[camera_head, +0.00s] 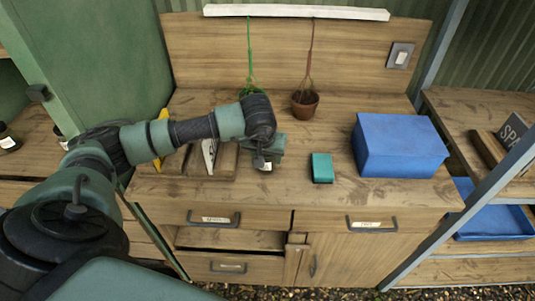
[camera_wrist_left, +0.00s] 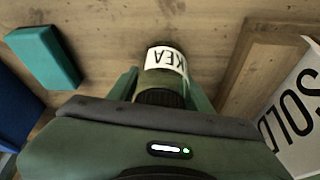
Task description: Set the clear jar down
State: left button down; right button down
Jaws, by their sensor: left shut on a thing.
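My left gripper (camera_head: 268,157) is low over the wooden bench top, left of its middle. It is shut on the clear jar, whose pale label shows just below the fingers (camera_head: 266,167). In the left wrist view the jar (camera_wrist_left: 165,62) sits between the two fingers (camera_wrist_left: 160,92), with a dark lid towards me and a white label with black letters. The head view mostly hides the jar behind the gripper. I cannot tell whether its base touches the bench top. My right gripper is not in view.
A teal block (camera_head: 322,168) lies right of the gripper, with a large blue box (camera_head: 398,146) beyond it. A wooden tray (camera_head: 226,163) with a white SOLD sign (camera_wrist_left: 292,115) is close on the left. A brown hanging pot (camera_head: 305,104) is behind. Bare wood lies between gripper and block.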

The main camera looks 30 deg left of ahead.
pick_arm(q)
jog(key=shift+f, duration=0.2)
jog(key=shift+f+b, duration=0.1)
jog(key=shift+b, duration=0.2)
jog(key=c, duration=0.6)
grip_release()
jog(key=shift+r+p, duration=0.3)
jog(key=shift+r, duration=0.05)
jog(key=b+v, duration=0.1)
jog(key=v, duration=1)
jog(key=shift+s+r+b, duration=0.2)
jog(key=shift+r+b, duration=0.15)
jog(key=shift+b, duration=0.05)
